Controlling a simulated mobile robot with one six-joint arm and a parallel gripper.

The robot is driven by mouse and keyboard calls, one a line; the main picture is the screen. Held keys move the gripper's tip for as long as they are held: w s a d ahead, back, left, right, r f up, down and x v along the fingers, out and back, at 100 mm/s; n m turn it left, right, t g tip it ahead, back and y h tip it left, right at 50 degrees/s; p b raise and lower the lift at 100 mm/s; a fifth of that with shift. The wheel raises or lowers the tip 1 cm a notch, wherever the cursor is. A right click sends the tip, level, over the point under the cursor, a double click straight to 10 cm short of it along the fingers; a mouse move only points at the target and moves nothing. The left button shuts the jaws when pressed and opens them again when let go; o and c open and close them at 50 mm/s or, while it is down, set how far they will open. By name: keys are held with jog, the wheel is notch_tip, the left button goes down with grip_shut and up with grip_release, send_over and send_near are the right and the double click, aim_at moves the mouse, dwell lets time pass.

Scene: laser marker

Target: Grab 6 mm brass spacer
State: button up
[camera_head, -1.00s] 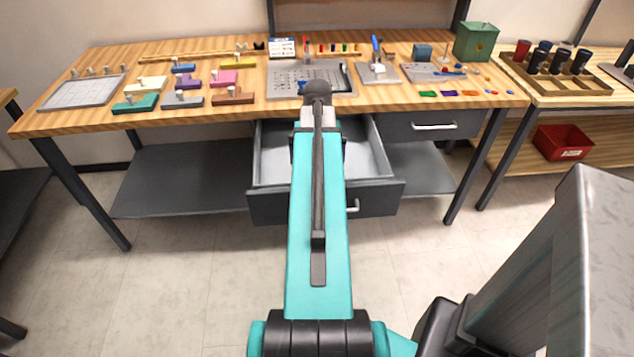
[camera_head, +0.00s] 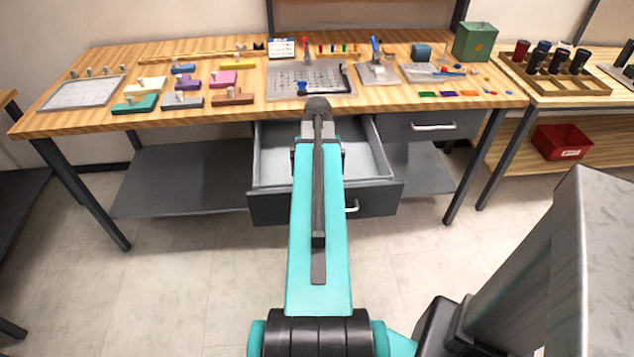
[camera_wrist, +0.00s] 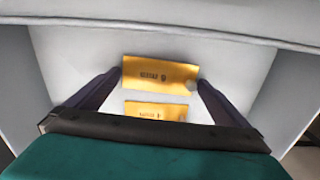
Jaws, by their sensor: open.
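In the wrist view, two flat brass-yellow pieces lie on the pale drawer floor. The far brass piece (camera_wrist: 158,75) is the larger in view; its small upside-down print may include a 6, but I cannot read it surely. The near brass piece (camera_wrist: 154,111) is partly cut off by my gripper body, and its number is unclear. My gripper (camera_wrist: 160,79) is open, with its dark fingers on either side of the far piece. The right fingertip overlaps that piece's right end in the picture; contact cannot be told. In the head view my arm hides the gripper and both pieces.
The open grey drawer (camera_head: 264,151) hangs under the wooden workbench (camera_head: 215,121), its walls close around my gripper. Coloured blocks, a grey plate (camera_head: 325,76) and a green bin (camera_head: 474,42) stand on the bench above. Floor in front is clear.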

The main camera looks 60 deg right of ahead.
jog(key=shift+f, duration=0.15)
jog(key=shift+c, duration=0.4)
jog(key=c, duration=0.9)
notch_tip(320, 180, up, 10)
dwell(0.5)
dwell(0.5)
